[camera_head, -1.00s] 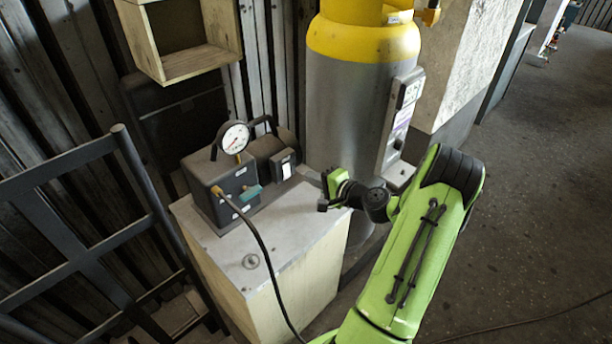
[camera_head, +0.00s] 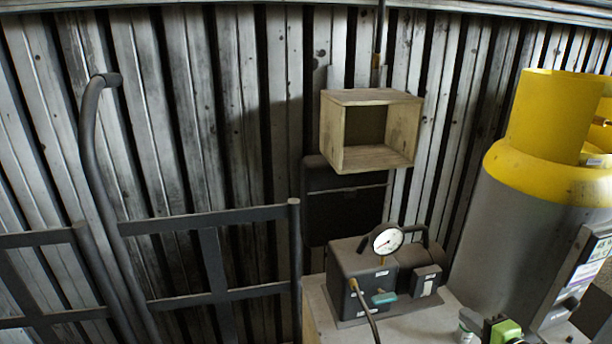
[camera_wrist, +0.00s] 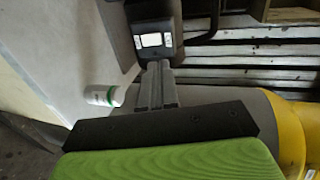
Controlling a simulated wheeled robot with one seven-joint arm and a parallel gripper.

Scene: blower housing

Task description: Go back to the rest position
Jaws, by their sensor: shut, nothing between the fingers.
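My gripper (camera_wrist: 157,68) shows in the wrist view with its two grey fingers together and nothing between them. The fingers point toward the dark pump unit (camera_wrist: 153,38); whether they touch it I cannot tell. In the head view only the green and black end of my arm shows at the bottom edge, right of the pump unit (camera_head: 375,280) and in front of the grey and yellow cylinder (camera_head: 520,220). The rest of my arm is out of the picture there.
The pump unit, with a round gauge (camera_head: 387,240) and a hose, stands on a pale cabinet top (camera_head: 425,325). A small white bottle (camera_wrist: 104,95) stands near my fingers. An open wooden box (camera_head: 372,96) hangs on the wall. A dark metal railing (camera_head: 220,212) is at left.

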